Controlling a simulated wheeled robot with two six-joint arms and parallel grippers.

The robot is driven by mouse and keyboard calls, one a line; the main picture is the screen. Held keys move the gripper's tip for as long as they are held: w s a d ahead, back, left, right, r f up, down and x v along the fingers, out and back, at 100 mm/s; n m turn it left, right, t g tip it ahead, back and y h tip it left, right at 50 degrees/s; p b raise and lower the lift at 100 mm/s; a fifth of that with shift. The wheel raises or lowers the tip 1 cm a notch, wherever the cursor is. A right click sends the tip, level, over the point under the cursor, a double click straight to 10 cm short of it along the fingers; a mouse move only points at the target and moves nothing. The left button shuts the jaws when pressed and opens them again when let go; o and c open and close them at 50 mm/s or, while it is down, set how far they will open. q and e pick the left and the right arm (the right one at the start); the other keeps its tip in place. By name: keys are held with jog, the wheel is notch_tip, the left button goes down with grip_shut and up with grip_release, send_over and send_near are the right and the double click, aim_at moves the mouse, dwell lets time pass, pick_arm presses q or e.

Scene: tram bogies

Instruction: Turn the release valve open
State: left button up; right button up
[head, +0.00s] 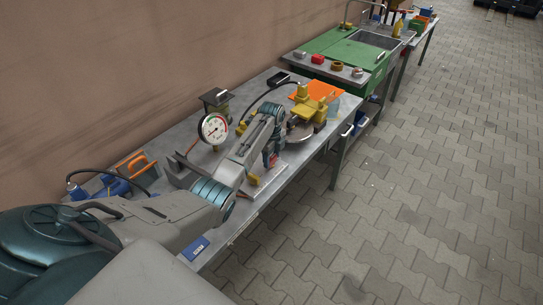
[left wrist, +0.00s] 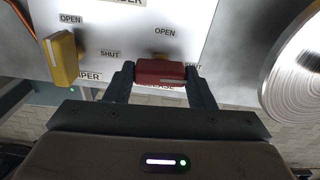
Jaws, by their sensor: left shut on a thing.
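The release valve's red handle (left wrist: 161,73) lies crosswise in the left wrist view, between the two fingers of my left gripper (left wrist: 162,80), which is shut on it. An OPEN label shows above the handle. A SHUT label is partly hidden at its right end, and a label below ending in "EASE" is partly covered. The white panel (left wrist: 130,35) lies behind. In the head view my left gripper (head: 271,160) is down at the panel (head: 264,184) on the bench, with its fingers partly hidden by the arm. My right gripper is out of view.
A yellow handle (left wrist: 63,58) with its own OPEN and SHUT labels sits to the left of the red one. A round metal disc (left wrist: 295,65) is close on the right. A dial gauge (head: 213,129) and a yellow fitting (head: 309,106) stand on the bench (head: 185,130).

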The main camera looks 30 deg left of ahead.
pick_arm(q)
jog(key=n+p, duration=0.2)
jog(key=n, duration=0.1)
jog(key=shift+r, duration=0.25)
jog(key=n+p, duration=0.2)
jog(key=n, duration=0.2)
jog(key=shift+n+p, duration=0.3)
jog(key=shift+p, duration=0.1)
jog(key=n+p, duration=0.1)
jog(key=n, duration=0.3)
jog(key=shift+f+p, duration=0.1)
jog(key=shift+p, duration=0.25)
jog(key=n+p, duration=0.1)
jog(key=n, duration=0.2)
jog(key=shift+n, duration=0.3)
jog(key=shift+w+n, duration=0.1)
jog(key=shift+n, duration=0.8)
jog(key=o, duration=1)
jog(key=shift+f, duration=0.1)
